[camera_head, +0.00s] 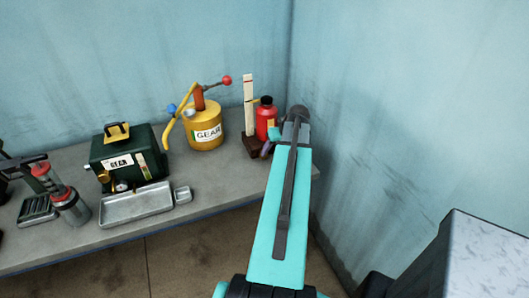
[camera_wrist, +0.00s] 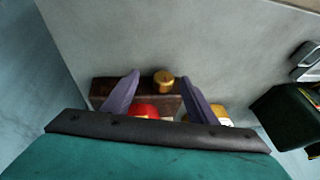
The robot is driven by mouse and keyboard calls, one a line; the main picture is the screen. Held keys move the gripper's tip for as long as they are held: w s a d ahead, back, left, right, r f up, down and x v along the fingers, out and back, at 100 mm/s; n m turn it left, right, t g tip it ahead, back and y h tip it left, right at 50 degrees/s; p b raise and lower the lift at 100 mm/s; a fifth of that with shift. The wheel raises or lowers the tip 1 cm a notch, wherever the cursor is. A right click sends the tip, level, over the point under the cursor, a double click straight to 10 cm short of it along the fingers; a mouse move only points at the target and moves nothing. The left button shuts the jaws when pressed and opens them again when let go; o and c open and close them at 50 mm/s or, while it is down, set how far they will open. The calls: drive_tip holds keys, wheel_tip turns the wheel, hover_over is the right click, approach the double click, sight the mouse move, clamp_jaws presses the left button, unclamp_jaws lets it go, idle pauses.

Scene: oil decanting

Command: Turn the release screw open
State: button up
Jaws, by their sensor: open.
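I cannot tell for sure which part is the release screw. A round gold knob (camera_wrist: 164,75) stands on a dark brown wooden block (camera_wrist: 105,88) in the wrist view. In the head view the wooden block (camera_head: 251,146) is at the bench's right end, and the knob cannot be made out there. My gripper (camera_wrist: 160,84) is open and empty, its two purple fingers apart on either side of the knob in the picture. Contact is not visible. In the head view my gripper (camera_head: 267,148) is beside the block, partly hidden by my arm.
A red bottle (camera_head: 264,123) with a black cap and an upright white strip (camera_head: 249,101) stand at the block. A yellow pump can (camera_head: 204,132) is left of them. A wall closes the right side.

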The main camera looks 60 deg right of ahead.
drive_tip(key=w, duration=0.2)
drive_tip(key=w+p, duration=0.1)
drive_tip(key=shift+d+f, duration=0.25)
drive_tip(key=shift+d, duration=0.05)
drive_tip(key=shift+p+x, duration=0.85)
drive_tip(key=shift+x, duration=1.35)
drive_tip(key=shift+s, duration=0.1)
drive_tip(key=c, duration=1.1)
